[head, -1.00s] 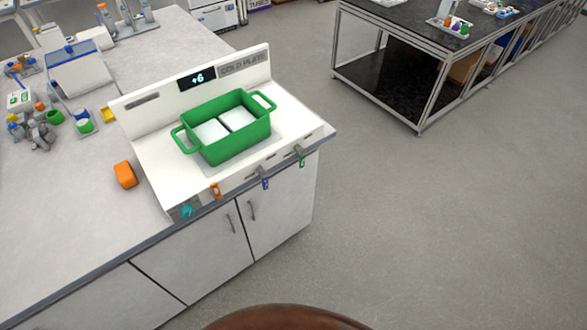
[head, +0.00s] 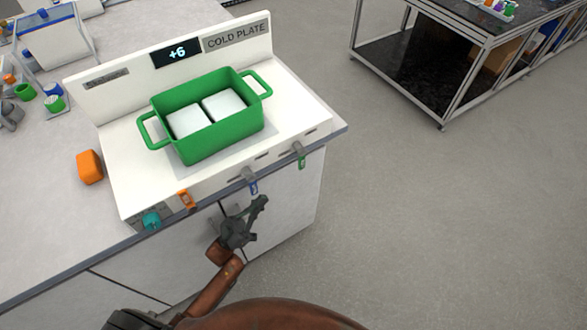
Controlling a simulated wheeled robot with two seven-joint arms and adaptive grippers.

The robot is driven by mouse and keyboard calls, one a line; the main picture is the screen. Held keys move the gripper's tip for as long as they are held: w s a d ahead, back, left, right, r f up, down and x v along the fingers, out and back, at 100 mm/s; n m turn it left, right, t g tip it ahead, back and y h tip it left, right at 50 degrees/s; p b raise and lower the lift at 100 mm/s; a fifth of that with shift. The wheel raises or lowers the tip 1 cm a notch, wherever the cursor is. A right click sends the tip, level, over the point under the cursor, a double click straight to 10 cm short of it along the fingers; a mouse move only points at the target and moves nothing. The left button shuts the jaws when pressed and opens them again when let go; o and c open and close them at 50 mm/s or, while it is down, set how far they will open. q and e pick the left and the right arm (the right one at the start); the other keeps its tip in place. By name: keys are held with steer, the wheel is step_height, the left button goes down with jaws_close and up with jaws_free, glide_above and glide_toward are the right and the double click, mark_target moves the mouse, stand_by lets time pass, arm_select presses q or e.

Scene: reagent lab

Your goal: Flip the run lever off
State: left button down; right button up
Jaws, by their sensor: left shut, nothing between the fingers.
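The white cold plate unit (head: 100,150) stands on the bench corner, its display (head: 177,53) reading +6. Along its front edge are a teal knob (head: 152,221), an orange-tagged lever (head: 187,199), a blue-tagged lever (head: 251,180) and a green-tagged lever (head: 300,155). No label readable here tells which one is the run lever. My left gripper (head: 262,201) is shut and empty, in front of the cabinet doors just below the blue-tagged lever; I cannot tell if they touch. It hides part of a door and handle. My right gripper is out of view.
A green two-handled bin (head: 215,141) with white blocks in it sits on the plate. An orange block (head: 90,167) lies on the bench left of the unit. A dark-topped table (head: 470,22) stands at the back right. The floor (head: 440,220) between is clear.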

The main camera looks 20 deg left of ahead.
arm_select(q)
glide_toward(299, 163)
step_height(299, 163, up, 4)
steer(key=w+d+b, duration=0.1)
steer(key=w+d, duration=0.1)
steer(key=shift+w+f, duration=0.1)
steer(key=shift+w, duration=0.25)
steer(key=shift+w+d, duration=0.3)
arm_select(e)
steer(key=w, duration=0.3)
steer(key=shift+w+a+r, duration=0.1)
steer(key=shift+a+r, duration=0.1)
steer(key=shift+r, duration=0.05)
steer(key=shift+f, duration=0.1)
